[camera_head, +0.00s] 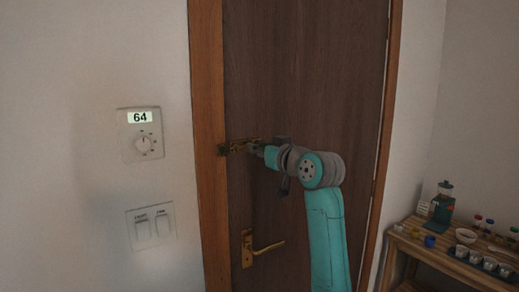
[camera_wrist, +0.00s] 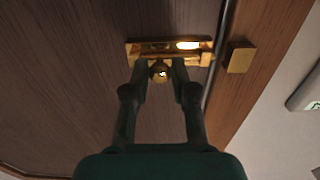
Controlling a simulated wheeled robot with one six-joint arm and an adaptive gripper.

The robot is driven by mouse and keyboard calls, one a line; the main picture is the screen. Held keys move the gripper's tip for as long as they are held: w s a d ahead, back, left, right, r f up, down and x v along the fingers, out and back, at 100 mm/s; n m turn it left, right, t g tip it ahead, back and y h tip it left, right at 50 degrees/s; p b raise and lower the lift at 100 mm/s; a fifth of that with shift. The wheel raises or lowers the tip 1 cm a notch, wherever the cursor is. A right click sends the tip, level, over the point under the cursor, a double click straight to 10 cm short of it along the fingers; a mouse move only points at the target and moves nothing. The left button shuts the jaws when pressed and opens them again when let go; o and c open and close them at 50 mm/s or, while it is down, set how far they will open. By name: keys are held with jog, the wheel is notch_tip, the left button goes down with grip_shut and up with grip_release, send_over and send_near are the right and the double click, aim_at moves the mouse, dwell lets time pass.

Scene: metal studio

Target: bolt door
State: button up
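The brown door (camera_head: 300,80) stands in its wooden frame and looks closed. A brass sliding bolt (camera_wrist: 170,48) is mounted on it near the frame-side edge; it also shows in the head view (camera_head: 238,146), partly hidden by my gripper. A brass keeper block (camera_wrist: 240,57) sits on the frame beside it. I see no rod crossing the gap between bolt and keeper. My gripper (camera_wrist: 161,72) has its two fingers apart, one on each side of the round bolt knob (camera_wrist: 159,73). Whether a finger touches the knob is unclear.
A brass door handle (camera_head: 262,248) is below the bolt. A thermostat reading 64 (camera_head: 141,134) and light switches (camera_head: 152,226) are on the wall at left. A wooden shelf (camera_head: 440,252) with a blender and small containers stands at right.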

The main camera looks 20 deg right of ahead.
aim_at(241, 147)
grip_shut()
jog(key=shift+s+a, duration=0.3)
jog(key=shift+a, duration=0.5)
jog(key=shift+s+a, duration=0.25)
jog(key=shift+a, duration=0.55)
jog(key=o, duration=0.6)
grip_release()
jog(key=shift+a, duration=0.1)
jog(key=shift+s+d, duration=0.3)
jog(key=shift+s, duration=0.25)
jog(key=v, duration=1)
jog(key=shift+s, duration=0.4)
